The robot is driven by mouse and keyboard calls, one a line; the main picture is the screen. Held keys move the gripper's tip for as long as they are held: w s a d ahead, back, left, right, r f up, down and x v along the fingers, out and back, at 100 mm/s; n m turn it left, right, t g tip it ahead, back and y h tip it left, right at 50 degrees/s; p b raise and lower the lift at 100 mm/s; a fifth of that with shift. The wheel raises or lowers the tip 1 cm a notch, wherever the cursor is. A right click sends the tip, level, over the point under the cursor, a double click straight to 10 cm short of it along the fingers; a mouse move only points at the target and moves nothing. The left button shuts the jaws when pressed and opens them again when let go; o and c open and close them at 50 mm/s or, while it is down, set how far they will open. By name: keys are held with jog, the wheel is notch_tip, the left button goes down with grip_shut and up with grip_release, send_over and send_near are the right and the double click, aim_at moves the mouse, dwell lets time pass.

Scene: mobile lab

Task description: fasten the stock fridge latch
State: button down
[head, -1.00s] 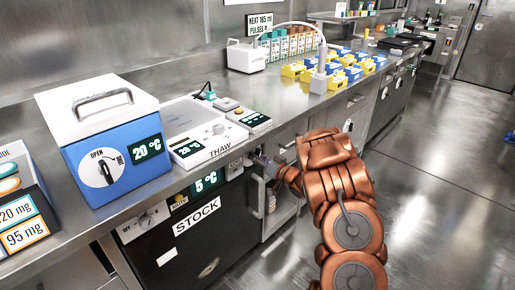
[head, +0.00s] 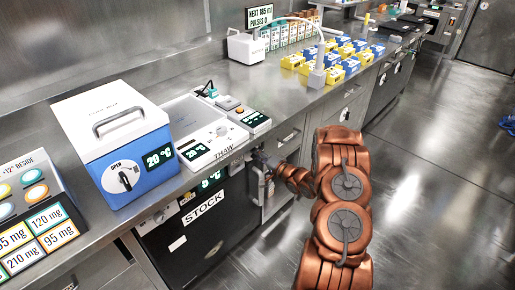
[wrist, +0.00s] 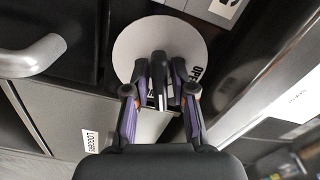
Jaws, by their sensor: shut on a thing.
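The stock fridge (head: 195,238) is the dark-fronted unit under the counter, with a white STOCK label and a green display. In the wrist view its latch shows as a round white plate (wrist: 135,45) with OPEN printed at its right and more lettering partly hidden lower down. A dark latch lever (wrist: 158,75) stands across the plate. My gripper (wrist: 160,95) is shut on this lever, one finger on each side. In the head view my gripper (head: 262,158) is at the fridge's upper right corner, where the latch is hidden.
A metal bar handle (wrist: 35,57) is left of the plate in the wrist view. Above the fridge, the counter holds the THAW unit (head: 200,145) and a blue-and-white box (head: 125,150). Its edge (wrist: 265,80) passes close beside my gripper. The floor (head: 430,170) to the right is clear.

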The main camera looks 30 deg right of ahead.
jog(key=shift+m+p, duration=0.9)
jog(key=shift+m, duration=1.1)
jog(key=c, duration=1.2)
grip_release()
jog(key=shift+o, duration=0.2)
jog(key=shift+s, duration=0.1)
jog(key=v, duration=1.1)
jog(key=shift+s+d, duration=0.2)
jog(key=shift+s, duration=0.2)
